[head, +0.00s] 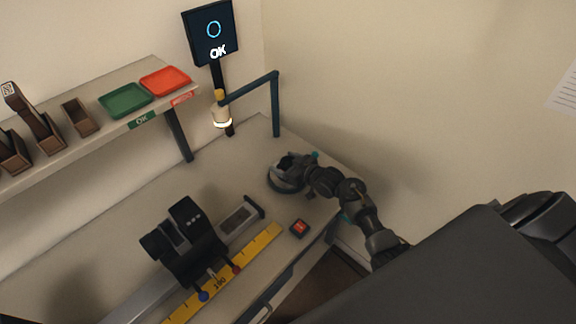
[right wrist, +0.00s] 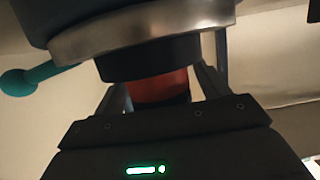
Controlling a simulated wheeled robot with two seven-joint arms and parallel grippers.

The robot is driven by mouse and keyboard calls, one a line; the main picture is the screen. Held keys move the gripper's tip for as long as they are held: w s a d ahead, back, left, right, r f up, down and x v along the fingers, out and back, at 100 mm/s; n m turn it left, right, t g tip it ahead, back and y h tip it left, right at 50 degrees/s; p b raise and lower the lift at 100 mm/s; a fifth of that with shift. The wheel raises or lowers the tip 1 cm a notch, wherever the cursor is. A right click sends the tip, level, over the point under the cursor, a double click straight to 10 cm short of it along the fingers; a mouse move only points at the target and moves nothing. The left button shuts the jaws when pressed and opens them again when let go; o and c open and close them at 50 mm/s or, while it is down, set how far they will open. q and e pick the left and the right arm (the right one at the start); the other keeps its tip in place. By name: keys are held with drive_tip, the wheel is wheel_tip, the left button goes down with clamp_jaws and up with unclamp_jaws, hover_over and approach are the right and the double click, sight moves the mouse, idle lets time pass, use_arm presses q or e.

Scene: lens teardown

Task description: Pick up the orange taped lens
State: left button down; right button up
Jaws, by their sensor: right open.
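The lens with an orange-red band (right wrist: 160,86) shows in the right wrist view below a dark cylinder with a metal ring. My right gripper (right wrist: 165,97) is open, with one finger on each side of the band. I cannot tell whether the fingers touch it. In the head view my right gripper (head: 303,168) is at a grey round fixture (head: 284,186) on the right part of the bench. The orange band cannot be made out there. My left gripper is not in view.
A black device (head: 185,243) sits on a rail, beside a yellow ruler (head: 272,236). A small red button box (head: 300,229) is near the front edge. A shelf holds a green tray (head: 126,100) and a red tray (head: 165,81). A lamp arm (head: 276,108) stands behind.

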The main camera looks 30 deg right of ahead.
drive_tip(key=shift+w, duration=0.2)
drive_tip(key=c, duration=1.1)
drive_tip(key=shift+c, duration=0.2)
drive_tip(key=shift+r, duration=0.5)
drive_tip(key=s+a+r+b, duration=0.2)
drive_tip(key=s+a+r, duration=0.1)
drive_tip(key=s+r, duration=0.9)
drive_tip(key=shift+s+a, duration=0.3)
drive_tip(key=shift+s, duration=0.55)
